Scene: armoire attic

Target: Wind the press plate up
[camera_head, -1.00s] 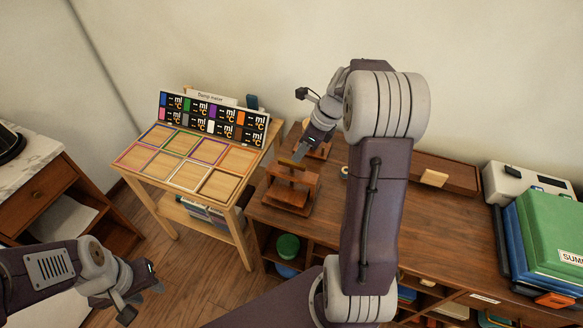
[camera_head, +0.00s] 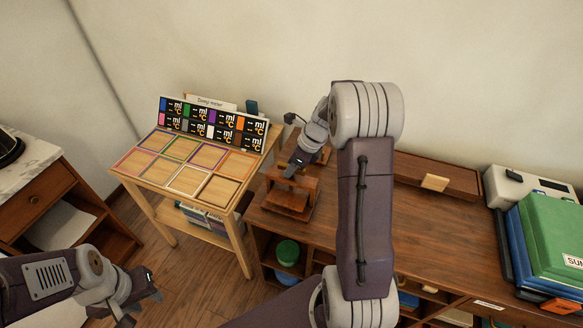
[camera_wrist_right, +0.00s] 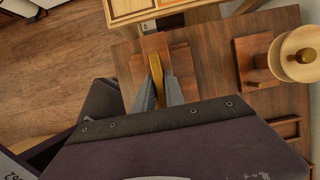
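The small wooden press (camera_head: 287,199) stands at the left end of the dark wooden desk, with a crossbeam above its base. My right gripper (camera_head: 294,168) is just above the crossbeam. In the right wrist view, a brass bar (camera_wrist_right: 157,68), seemingly the press handle, lies between the fingertips of my right gripper (camera_wrist_right: 158,88), which appear closed against its sides. The press plate cannot be made out clearly; the gripper and crossbeam cover much of the press. My left gripper (camera_head: 140,298) is low at the left, away from the press, with its fingers apart and nothing seen between them.
A light wooden stand (camera_head: 160,190) with coloured frames and a display board is close left of the press. A long wooden box (camera_head: 436,174) lies at the desk's back. Green and blue binders (camera_head: 553,236) are at the right. A round wooden item (camera_wrist_right: 294,54) shows beside the press.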

